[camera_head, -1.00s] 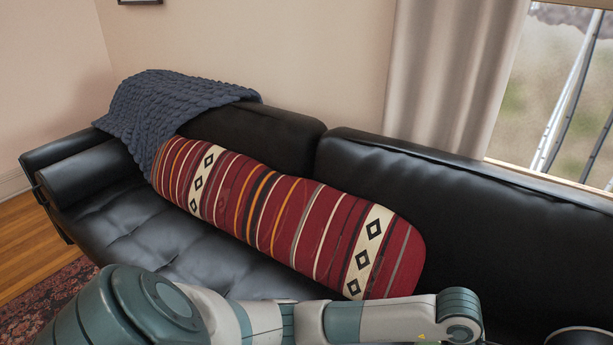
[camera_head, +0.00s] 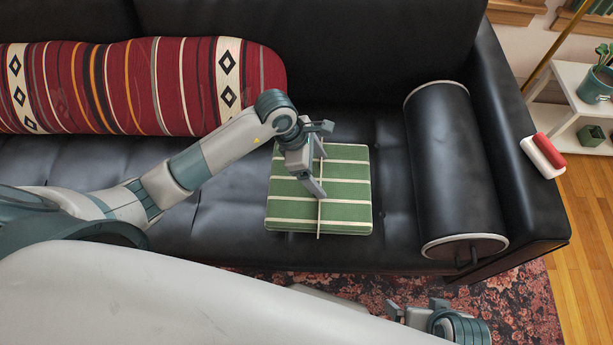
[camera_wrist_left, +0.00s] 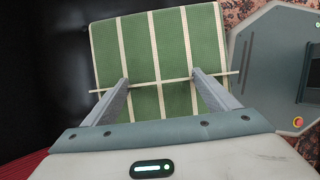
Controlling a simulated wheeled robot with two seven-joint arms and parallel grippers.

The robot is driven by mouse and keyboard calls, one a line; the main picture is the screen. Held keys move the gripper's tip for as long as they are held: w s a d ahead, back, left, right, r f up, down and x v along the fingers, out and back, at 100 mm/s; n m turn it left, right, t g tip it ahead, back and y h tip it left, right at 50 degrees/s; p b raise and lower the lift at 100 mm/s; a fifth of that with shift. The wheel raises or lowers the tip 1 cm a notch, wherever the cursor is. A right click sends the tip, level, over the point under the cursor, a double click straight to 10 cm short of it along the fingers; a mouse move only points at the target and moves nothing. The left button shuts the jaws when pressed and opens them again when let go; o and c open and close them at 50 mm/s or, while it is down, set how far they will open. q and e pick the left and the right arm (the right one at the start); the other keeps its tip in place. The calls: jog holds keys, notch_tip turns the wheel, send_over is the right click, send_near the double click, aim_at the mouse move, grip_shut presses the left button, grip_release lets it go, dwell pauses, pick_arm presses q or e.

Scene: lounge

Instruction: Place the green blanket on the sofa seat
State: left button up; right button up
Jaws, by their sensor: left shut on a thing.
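The green blanket (camera_head: 345,190) is a folded, flat square with cream stripes. In the head view it is over the black sofa seat (camera_head: 230,175), between the red striped bolster and the black bolster. I cannot tell whether it rests on the seat or is just above it. My left gripper (camera_head: 320,172) is shut on the blanket; in the left wrist view its two fingers lie across the blanket (camera_wrist_left: 172,45), along a thin cream strip. My right gripper (camera_head: 418,312) is low at the bottom right, in front of the sofa, partly hidden by my own body.
A red striped bolster (camera_head: 140,88) lies along the backrest at left. A patterned rug (camera_head: 525,310) and white shelf (camera_head: 565,85) are nearby.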

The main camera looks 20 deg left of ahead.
pick_arm(q)
jog(key=shift+a+f, duration=0.45)
jog(key=shift+a, duration=0.35)
jog(key=shift+a+f, duration=0.45)
jog(key=shift+a, duration=0.3)
jog(key=shift+f, duration=2)
jog(key=o, duration=2)
jog(key=shift+s+f, duration=0.1)
jog(key=shift+o, duration=0.2)
